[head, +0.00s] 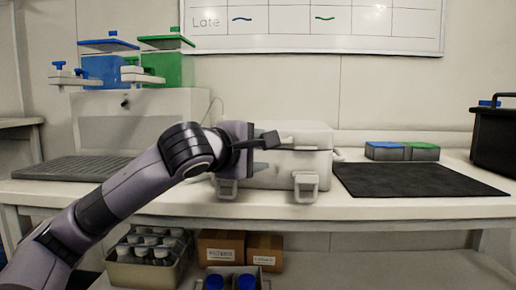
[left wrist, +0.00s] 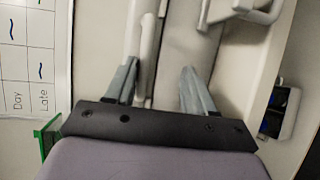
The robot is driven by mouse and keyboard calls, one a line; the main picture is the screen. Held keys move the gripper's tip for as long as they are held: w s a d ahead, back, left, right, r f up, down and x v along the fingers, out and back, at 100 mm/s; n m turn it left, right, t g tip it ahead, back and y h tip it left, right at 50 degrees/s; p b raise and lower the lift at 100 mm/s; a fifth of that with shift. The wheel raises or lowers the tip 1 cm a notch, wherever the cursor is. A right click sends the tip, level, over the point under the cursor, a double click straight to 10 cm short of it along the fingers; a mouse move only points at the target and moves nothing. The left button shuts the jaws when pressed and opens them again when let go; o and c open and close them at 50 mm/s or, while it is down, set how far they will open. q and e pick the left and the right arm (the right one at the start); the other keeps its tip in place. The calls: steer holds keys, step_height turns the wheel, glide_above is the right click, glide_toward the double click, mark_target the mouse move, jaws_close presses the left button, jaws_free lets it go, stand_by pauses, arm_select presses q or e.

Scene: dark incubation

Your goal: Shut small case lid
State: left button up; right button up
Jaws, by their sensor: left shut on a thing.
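The small white case (head: 262,172) stands on the bench in the middle of the head view. Its lid (head: 308,134) lies low over the body; I cannot tell whether a gap is left. Two latches, a left one (head: 227,188) and a right one (head: 305,187), hang at the front. My left gripper (head: 283,141) is at the front of the lid, its jaws shut on the lid. In the left wrist view, the fingers (left wrist: 158,74) stand on either side of a pale part of the case. My right gripper is not in view.
A black mat (head: 415,180) lies right of the case, with blue-lidded (head: 384,150) and green-lidded (head: 422,151) boxes behind it. A black case (head: 495,140) stands far right. A grey instrument (head: 135,125) is at left. Bottles and cartons (head: 221,247) sit below.

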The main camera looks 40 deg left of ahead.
arm_select(q)
steer(key=v, duration=0.7)
steer(key=shift+s, duration=0.1)
stand_by(0.5)
